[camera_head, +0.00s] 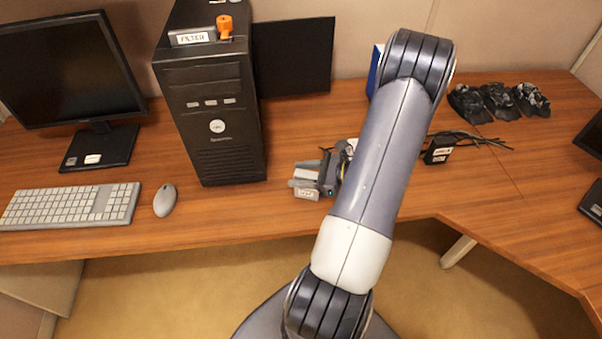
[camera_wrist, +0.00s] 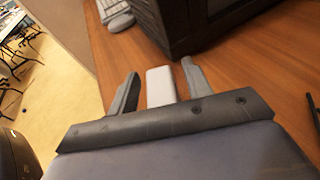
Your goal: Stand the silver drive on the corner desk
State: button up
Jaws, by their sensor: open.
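The silver drive (camera_wrist: 160,87) is a pale, plain block between the two fingers in the wrist view. In the head view a small part of it with a white label (camera_head: 307,194) shows at the desk's front edge area, partly hidden by my gripper (camera_head: 312,181). My gripper is open, with a finger on each side of the drive; in the wrist view (camera_wrist: 160,88) a gap shows at the left finger, and the right finger is close to it. The brown wooden corner desk (camera_head: 230,222) is under them. The drive's base is hidden.
A black computer tower (camera_head: 215,110) stands close by on the left, bearing a labelled box and an orange item (camera_head: 225,24). A mouse (camera_head: 165,200), keyboard (camera_head: 70,206) and monitor lie further left. A black labelled box with cables (camera_head: 438,151) is right.

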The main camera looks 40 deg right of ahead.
jog(key=b+v, duration=0.1)
jog(key=v, duration=1)
jog(key=shift+s+d, duration=0.15)
jog(key=shift+s, duration=0.15)
jog(key=shift+r, duration=0.1)
dwell(0.7)
